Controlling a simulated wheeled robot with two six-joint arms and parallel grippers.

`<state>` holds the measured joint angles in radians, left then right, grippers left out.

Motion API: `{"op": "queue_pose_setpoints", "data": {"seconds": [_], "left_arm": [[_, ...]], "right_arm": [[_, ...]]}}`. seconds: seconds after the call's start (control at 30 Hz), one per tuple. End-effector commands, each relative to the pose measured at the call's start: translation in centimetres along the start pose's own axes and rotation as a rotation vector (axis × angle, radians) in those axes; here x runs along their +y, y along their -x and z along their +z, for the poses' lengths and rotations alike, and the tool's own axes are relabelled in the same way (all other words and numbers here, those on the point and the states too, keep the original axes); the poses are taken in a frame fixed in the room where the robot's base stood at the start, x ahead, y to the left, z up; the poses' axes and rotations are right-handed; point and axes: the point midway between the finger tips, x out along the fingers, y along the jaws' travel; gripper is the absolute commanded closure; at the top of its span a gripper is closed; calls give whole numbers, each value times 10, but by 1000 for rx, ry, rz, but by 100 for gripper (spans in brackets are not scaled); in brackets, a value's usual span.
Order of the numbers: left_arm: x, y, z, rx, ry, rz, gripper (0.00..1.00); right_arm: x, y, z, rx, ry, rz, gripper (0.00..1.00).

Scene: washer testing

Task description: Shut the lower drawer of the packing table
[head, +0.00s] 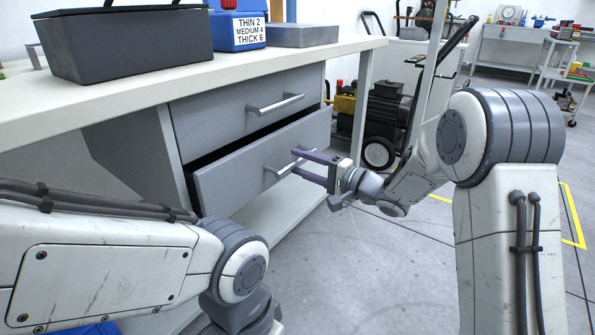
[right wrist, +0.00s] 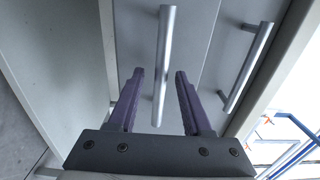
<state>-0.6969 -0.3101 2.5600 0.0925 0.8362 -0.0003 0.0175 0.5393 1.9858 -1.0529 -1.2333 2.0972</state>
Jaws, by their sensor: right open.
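The lower drawer (head: 245,172) of the packing table (head: 120,108) stands partly open, with a dark gap above its grey front. The upper drawer (head: 225,108) looks shut. My right gripper (head: 296,161) is open at the lower drawer's bar handle (head: 277,172), with its purple fingers pointing at the drawer front. In the right wrist view the handle (right wrist: 165,60) runs between the two open fingers (right wrist: 160,74); I cannot tell whether either finger touches it. My left arm shows at the lower left, but its gripper is out of view.
A black bin (head: 130,45), a blue labelled container (head: 238,30) and a grey box (head: 302,36) stand on the tabletop. A cart with machinery (head: 375,115) stands behind the table. The floor (head: 350,240) in front of the drawers is clear.

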Motion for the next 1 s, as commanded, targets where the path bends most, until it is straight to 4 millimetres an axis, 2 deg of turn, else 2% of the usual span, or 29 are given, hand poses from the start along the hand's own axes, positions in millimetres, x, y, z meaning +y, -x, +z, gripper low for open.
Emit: {"op": "queue_pose_setpoints", "data": {"seconds": [0.13,0.43,0.5,0.57,1.0], "left_arm": [[0,-7,0,0,0,0,50],[0,-7,0,0,0,0,50],[0,-7,0,0,0,0,50],[0,-7,0,0,0,0,50],[0,-7,0,0,0,0,50]], "right_arm": [[0,-11,0,-1,1,-1,50],[-1,-13,0,1,0,0,50],[-1,-13,0,1,0,0,77],[-1,-13,0,1,0,0,100],[-1,-12,0,2,0,0,100]]}}
